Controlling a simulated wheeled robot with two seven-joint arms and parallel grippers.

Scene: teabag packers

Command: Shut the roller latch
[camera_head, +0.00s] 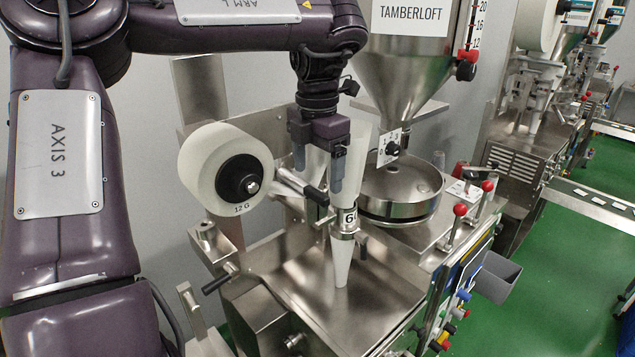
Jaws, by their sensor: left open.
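My left gripper (318,176) hangs fingers down in front of the steel forming tube. Its two dark fingers are apart, with no object visible between them. A lever with a black grip (316,195) lies just below the fingertips, beside the collar marked 6; I cannot tell whether they touch. A second black handle (219,283) sticks out from a bracket at the lower left of the machine, well away from the gripper. Neither is labelled, so I cannot tell which is the roller latch or whether it is shut. My right gripper is out of view.
A white paper roll (212,160) marked 12 G sits left of the gripper. The steel hopper (412,68) and round pan (395,208) stand close on the right. Red-knobbed levers (459,212) rise at the right edge. The steel deck (300,290) in front is mostly clear.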

